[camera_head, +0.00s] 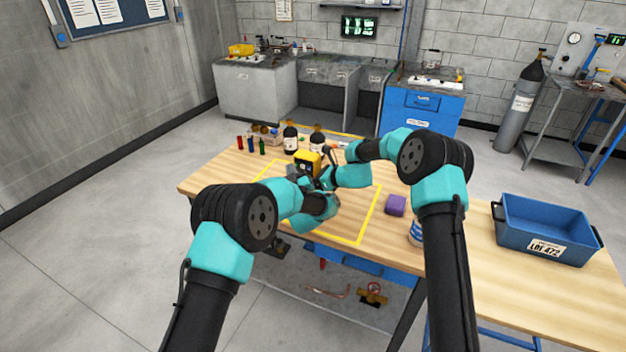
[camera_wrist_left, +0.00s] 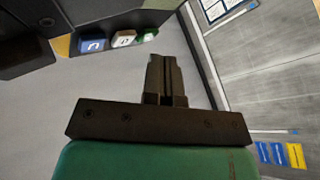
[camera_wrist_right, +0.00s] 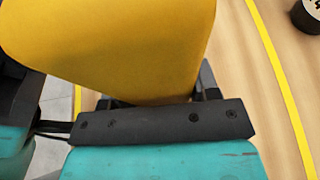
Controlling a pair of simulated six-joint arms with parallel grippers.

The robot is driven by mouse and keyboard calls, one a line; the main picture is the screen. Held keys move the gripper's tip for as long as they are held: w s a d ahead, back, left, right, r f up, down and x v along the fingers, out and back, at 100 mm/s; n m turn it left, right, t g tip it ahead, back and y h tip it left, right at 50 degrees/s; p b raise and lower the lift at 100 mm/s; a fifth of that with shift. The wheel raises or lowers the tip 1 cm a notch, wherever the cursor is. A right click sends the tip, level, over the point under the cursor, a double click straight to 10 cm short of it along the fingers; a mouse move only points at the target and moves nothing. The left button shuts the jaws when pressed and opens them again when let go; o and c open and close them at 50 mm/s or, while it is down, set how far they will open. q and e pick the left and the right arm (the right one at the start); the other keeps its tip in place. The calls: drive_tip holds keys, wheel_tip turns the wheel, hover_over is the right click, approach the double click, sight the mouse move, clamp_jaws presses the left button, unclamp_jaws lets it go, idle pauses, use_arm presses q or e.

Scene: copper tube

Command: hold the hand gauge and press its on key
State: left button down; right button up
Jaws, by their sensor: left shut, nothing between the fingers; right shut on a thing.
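The yellow hand gauge (camera_head: 308,158) is held up above the near middle of the wooden table, inside the yellow tape outline. Its yellow body fills the upper left of the right wrist view (camera_wrist_right: 120,45). My right gripper is shut on the gauge; its fingers are mostly hidden behind the body. My left gripper (camera_head: 293,170) is close beside the gauge on its left; in the left wrist view its fingers (camera_wrist_left: 163,75) are together with nothing between them. I cannot tell whether they touch the gauge.
Several small coloured tubes (camera_head: 251,145) stand at the back left. A purple block (camera_head: 395,205) lies to the right, and a blue crate (camera_head: 548,228) sits at the far right. The table's front left is clear.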

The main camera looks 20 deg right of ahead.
use_arm(q)
drive_tip(key=shift+w+d, duration=0.25)
drive_tip(key=shift+d, duration=0.05)
use_arm(e)
drive_tip(key=shift+s+f, duration=0.1)
drive_tip(key=shift+f, duration=0.2)
use_arm(q)
drive_tip(key=shift+w, duration=0.1)
idle(0.4)
drive_tip(key=shift+s+a, duration=0.3)
drive_tip(key=shift+s, duration=0.1)
drive_tip(key=shift+s+a, duration=0.1)
use_arm(e)
drive_tip(key=o, duration=1.3)
drive_tip(key=shift+r, duration=0.2)
use_arm(q)
drive_tip(key=s+a, duration=0.4)
